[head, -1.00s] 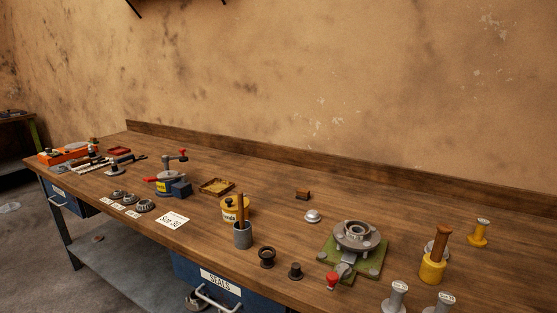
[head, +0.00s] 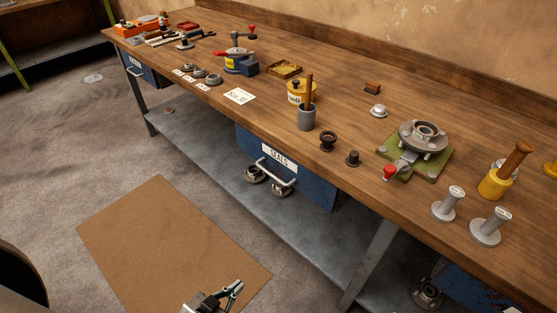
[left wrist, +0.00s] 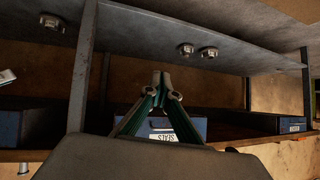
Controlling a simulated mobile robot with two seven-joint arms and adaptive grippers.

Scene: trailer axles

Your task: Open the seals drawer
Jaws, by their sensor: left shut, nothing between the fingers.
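The seals drawer (head: 310,187) is a blue front under the workbench top, with a white SEALS label (head: 280,157) and a light metal bar handle (head: 275,177). It looks closed. My left gripper (head: 236,288) is low at the bottom of the head view, over the floor mat, apart from and in front of the handle. Its fingers are together and empty. In the left wrist view the fingertips (left wrist: 160,78) meet, and the blue drawer (left wrist: 198,126) shows behind them with its SEALS label (left wrist: 163,137) upside down. My right gripper does not show.
The wooden workbench (head: 215,105) carries several parts, a grey cup (head: 306,118) and a green-based fixture (head: 432,165) above the drawer. A lower grey shelf (head: 205,150) holds round metal parts (head: 254,174). A brown mat (head: 165,235) lies on open floor in front.

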